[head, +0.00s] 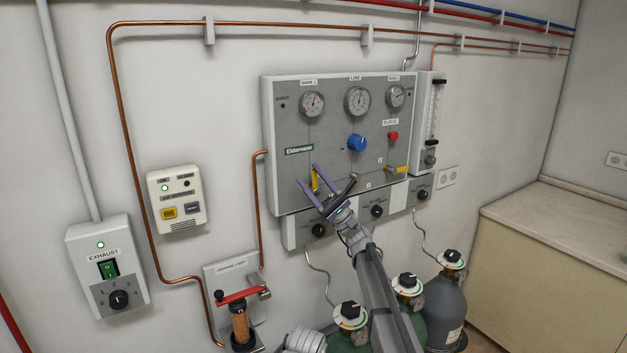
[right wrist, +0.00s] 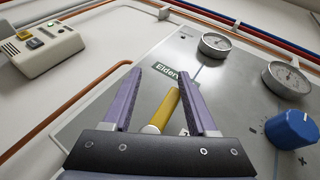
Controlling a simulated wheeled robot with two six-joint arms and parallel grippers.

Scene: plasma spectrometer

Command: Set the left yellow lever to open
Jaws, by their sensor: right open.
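The left yellow lever (head: 314,182) sits low on the left of the grey gauge panel (head: 283,120) and stands nearly upright. In the right wrist view the lever (right wrist: 168,110) shows between the two purple fingers, closer to the right one. My right gripper (head: 307,174) is open at the lever, with a finger to either side of it. Gaps show between fingers and lever; I cannot tell whether either touches. The gripper (right wrist: 161,73) hides the lever's lower part. My left gripper is not in view.
A right yellow lever (head: 397,170) lies nearly level on the panel. A blue knob (head: 357,142) and a red purge button (head: 393,136) are above. Black knobs (head: 377,211) line the lower edge. Gas cylinders (head: 446,300) stand below. A copper pipe (head: 258,205) runs left of the panel.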

